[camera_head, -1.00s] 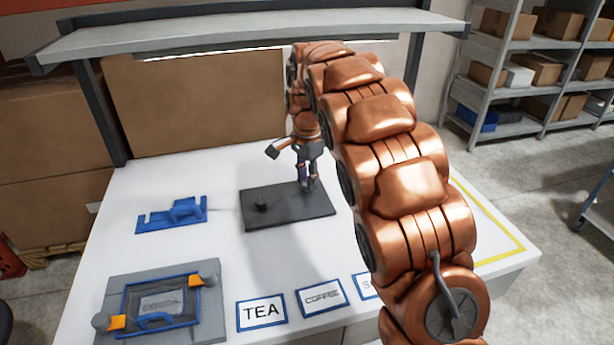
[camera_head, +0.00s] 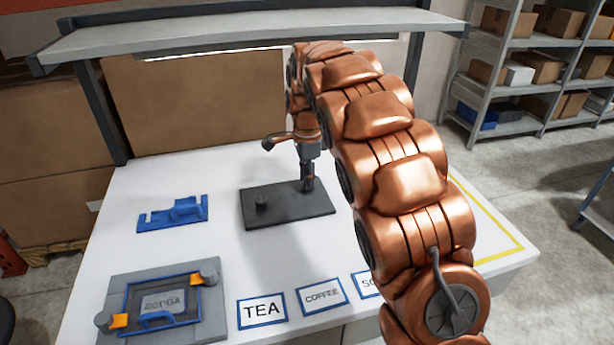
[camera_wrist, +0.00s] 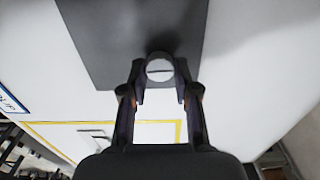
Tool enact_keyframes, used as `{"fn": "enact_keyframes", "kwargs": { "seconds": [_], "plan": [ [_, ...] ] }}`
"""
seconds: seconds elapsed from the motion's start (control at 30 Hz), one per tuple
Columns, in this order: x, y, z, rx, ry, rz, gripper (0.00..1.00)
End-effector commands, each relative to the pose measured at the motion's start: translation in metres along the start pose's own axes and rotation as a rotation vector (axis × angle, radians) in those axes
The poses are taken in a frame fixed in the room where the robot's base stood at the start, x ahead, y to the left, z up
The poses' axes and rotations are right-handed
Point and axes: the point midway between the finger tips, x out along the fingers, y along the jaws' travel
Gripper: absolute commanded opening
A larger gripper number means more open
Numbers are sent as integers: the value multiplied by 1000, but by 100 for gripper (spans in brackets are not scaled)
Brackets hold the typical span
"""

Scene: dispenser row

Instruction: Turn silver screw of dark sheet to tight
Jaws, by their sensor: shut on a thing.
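The dark sheet (camera_head: 285,212) lies flat on the white table. The silver screw (camera_wrist: 160,70) shows in the wrist view as a round head with a slot running roughly sideways, near the sheet's edge. My gripper (camera_wrist: 161,82) points down over it and is shut on it, one finger on each side. In the head view my gripper (camera_head: 307,184) stands at the sheet's right part and hides the screw. A dark knob (camera_head: 261,201) stands on the sheet's left part.
A blue holder (camera_head: 173,214) stands left of the sheet. A grey fixture (camera_head: 205,325) with a blue-framed COCOA card is at front left. TEA (camera_head: 262,310) and COFFEE (camera_head: 322,295) cards lie along the front. A shelf (camera_head: 240,35) spans above the table.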

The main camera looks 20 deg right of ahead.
Motion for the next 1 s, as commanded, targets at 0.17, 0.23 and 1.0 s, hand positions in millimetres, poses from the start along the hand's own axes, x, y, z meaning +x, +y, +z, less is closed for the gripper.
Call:
{"fn": "enact_keyframes", "kwargs": {
  "seconds": [0.17,0.23,1.0],
  "plan": [
    [-4,-2,1,-2,-2,-10,0],
    [-4,-2,1,-2,-2,-10,36],
    [-28,-1,0,-2,0,-4,56]
  ]
}}
